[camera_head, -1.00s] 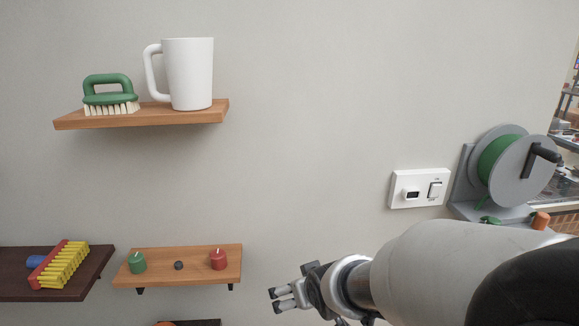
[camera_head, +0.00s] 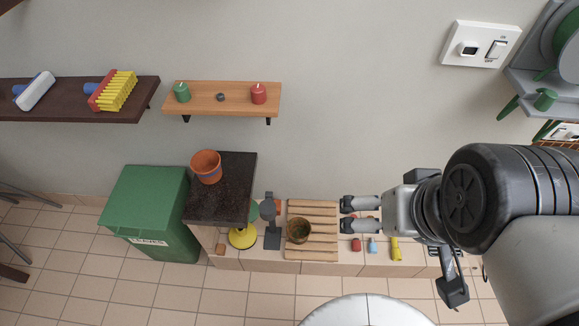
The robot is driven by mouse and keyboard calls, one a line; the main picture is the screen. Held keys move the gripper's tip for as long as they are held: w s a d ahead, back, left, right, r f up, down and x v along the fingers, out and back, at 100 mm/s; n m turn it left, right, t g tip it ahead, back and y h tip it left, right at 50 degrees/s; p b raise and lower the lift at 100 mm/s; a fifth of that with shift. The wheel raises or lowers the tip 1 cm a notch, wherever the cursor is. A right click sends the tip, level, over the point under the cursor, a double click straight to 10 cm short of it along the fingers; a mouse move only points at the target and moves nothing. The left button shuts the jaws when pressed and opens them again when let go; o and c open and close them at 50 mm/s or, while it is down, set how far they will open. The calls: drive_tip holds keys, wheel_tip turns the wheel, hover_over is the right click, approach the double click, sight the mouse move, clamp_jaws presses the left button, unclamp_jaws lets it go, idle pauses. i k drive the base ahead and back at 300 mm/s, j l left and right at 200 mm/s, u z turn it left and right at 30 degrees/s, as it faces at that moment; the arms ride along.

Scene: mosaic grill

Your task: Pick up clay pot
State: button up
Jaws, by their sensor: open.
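A terracotta-orange clay pot (camera_head: 206,173) with a bluish band stands upright on a dark speckled counter top (camera_head: 222,206), left of the picture's middle. My gripper (camera_head: 346,213) is right of it, well apart, with its two fingers pointing left and a gap between them. Nothing shows between the fingers. A smaller brownish-green round pot or bowl (camera_head: 299,230) sits on a slatted wooden rack (camera_head: 311,254), just left of my fingertips.
A green bin (camera_head: 150,195) stands left of the counter. A dark upright tool (camera_head: 271,225) and a yellow-based item (camera_head: 242,237) are between counter and rack. Shelves with candles (camera_head: 222,97) and brushes (camera_head: 75,102) are above. A pale round surface (camera_head: 365,312) is at the bottom.

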sight(299, 229)
drive_tip(key=u, duration=0.4)
drive_tip(key=j+z, duration=0.2)
drive_tip(key=j, duration=0.15)
drive_tip(key=k+j+z, duration=0.25)
drive_tip(key=i+z, duration=0.1)
drive_tip(key=z, duration=1.3)
drive_tip(key=i+j+u, duration=0.25)
drive_tip(key=j, duration=0.2)
drive_tip(key=j+u, duration=0.3)
drive_tip(key=j, duration=0.15)
drive_tip(key=i+j+u, duration=0.25)
drive_tip(key=i+j, duration=0.05)
drive_tip(key=j, duration=0.05)
